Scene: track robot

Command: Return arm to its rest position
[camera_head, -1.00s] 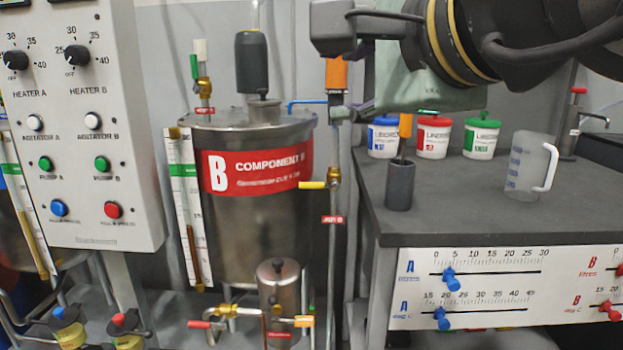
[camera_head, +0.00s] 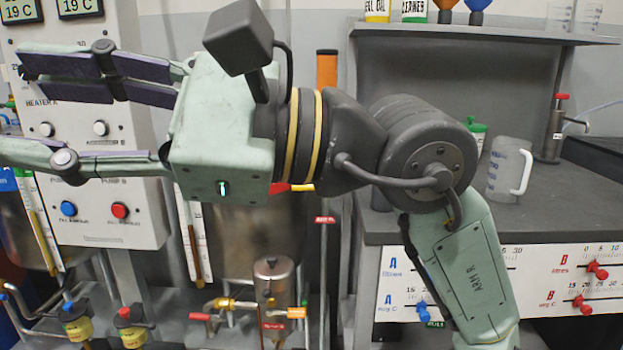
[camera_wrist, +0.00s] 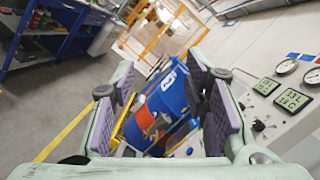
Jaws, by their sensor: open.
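My gripper (camera_head: 15,110) is at the left of the head view, pointing left in front of the heater panel. Its two fingers are spread apart with nothing between them. My arm (camera_head: 485,270) rises from the lower right, bends at a dark joint and runs left across the picture, hiding most of the component B tank behind it. In the wrist view the open gripper fingers (camera_wrist: 162,90) frame a blue drum (camera_wrist: 163,108) that stands beyond them, apart from them.
The control panel (camera_head: 100,228) stands behind the gripper. A grey bench (camera_head: 440,225) at the right holds a clear jug (camera_head: 508,170) close to my arm. A shelf (camera_head: 500,33) crosses the top. The wrist view shows blue shelving (camera_wrist: 58,40) and open floor at left.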

